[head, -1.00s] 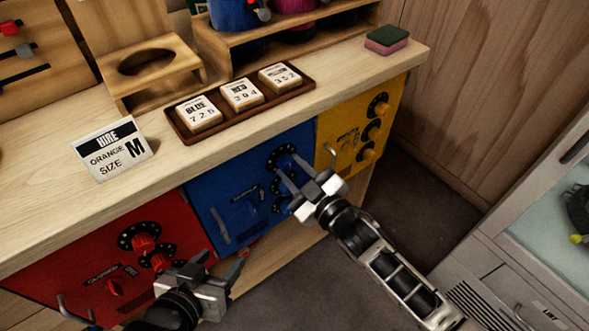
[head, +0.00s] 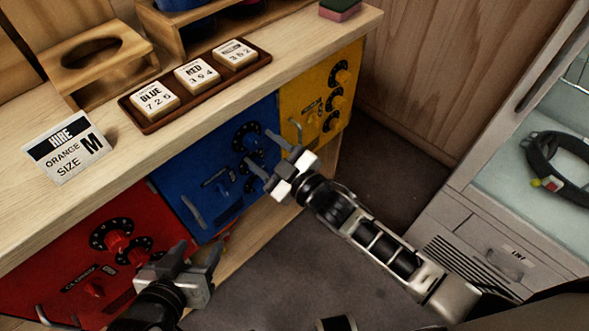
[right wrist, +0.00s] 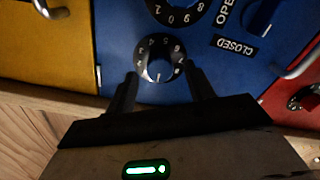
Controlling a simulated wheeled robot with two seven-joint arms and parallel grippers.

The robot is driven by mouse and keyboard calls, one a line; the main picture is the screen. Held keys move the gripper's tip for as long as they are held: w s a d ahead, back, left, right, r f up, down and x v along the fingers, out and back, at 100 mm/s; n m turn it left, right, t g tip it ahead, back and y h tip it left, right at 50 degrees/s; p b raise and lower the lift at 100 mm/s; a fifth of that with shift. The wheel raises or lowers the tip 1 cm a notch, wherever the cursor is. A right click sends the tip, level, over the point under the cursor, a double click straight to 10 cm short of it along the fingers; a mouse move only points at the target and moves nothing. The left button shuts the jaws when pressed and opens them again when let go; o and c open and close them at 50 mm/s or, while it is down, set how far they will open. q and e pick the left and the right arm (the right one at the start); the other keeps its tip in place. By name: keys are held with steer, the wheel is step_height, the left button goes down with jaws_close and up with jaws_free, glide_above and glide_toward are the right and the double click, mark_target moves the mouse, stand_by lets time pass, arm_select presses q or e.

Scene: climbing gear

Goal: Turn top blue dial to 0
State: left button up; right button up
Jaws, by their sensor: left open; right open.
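The blue cabinet front (head: 178,188) is under the counter, between a red and a yellow one. In the head view its top blue dial (head: 246,136) is a black numbered ring near the upper right. In the right wrist view, which is upside down, the top dial (right wrist: 158,58) has white digits and a knob in its middle; a second dial (right wrist: 176,10) is cut off beyond it. My right gripper (head: 262,150) is open and empty; its fingertips (right wrist: 162,78) are on either side of the top dial. Contact is unclear. My left gripper (head: 196,252) is open, before the red cabinet.
The red cabinet (head: 65,255) and yellow cabinet (head: 300,90) carry dials and handles. The blue one has an open/closed lever (right wrist: 262,15). The counter holds a size sign (head: 67,147) and a tray (head: 150,128) of number blocks. A glass-topped case (head: 500,190) stands right.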

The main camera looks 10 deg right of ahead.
steer(key=v, duration=1.4)
steer(key=shift+s+d, duration=0.25)
steer(key=shift+s, duration=0.05)
steer(key=shift+r, duration=0.1)
steer(key=s+d+f+m+g+h+p, duration=0.1)
steer(key=s+d+f+m+g+h, duration=0.2)
steer(key=m+h, duration=0.4)
steer(key=s+d+m, duration=0.1)
steer(key=s+m, duration=0.1)
steer(key=m, duration=0.1)
steer(key=shift+s+f+g, duration=0.15)
steer(key=shift+s+g, duration=0.15)
steer(key=shift+g, duration=0.1)
